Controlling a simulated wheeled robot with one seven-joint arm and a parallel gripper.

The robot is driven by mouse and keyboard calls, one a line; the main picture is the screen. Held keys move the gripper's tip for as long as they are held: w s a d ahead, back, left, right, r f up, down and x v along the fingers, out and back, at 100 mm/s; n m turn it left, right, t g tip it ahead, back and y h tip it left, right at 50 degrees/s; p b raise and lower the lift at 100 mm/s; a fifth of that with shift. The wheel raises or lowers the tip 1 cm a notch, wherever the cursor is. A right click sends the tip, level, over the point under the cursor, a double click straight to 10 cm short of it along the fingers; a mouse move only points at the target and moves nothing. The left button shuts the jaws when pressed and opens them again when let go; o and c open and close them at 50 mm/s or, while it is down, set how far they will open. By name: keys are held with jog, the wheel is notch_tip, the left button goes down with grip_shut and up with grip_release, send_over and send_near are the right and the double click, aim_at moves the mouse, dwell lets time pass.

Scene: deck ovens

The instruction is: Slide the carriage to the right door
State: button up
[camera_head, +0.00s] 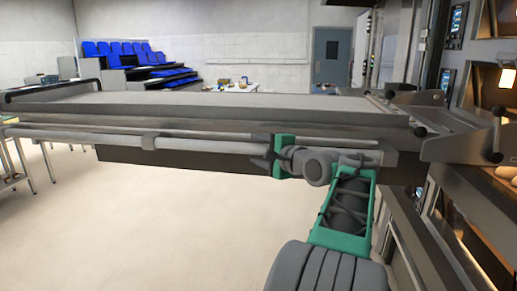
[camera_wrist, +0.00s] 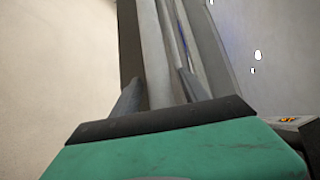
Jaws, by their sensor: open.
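The carriage (camera_head: 200,107) is a long grey flat bed that spans the head view from left to right, its right end close to the ovens. A round grey bar (camera_head: 200,144) runs along its near side; it also shows in the wrist view (camera_wrist: 152,50). My gripper (camera_head: 264,162) is at this bar, right of its middle. In the wrist view my gripper (camera_wrist: 160,90) has its two dark fingers apart, one on each side of the bar. Whether they touch it cannot be told. The right door cannot be singled out.
Deck ovens (camera_head: 480,140) with lit windows stand along the right edge. Metal brackets with black knobs (camera_head: 494,157) stick out at the carriage's right end. A metal table (camera_head: 15,160) stands at the left. The pale floor (camera_head: 130,220) in front is clear. Blue seats (camera_head: 120,50) are far behind.

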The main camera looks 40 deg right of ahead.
jog(key=shift+c, duration=0.5)
grip_shut()
dwell(0.9)
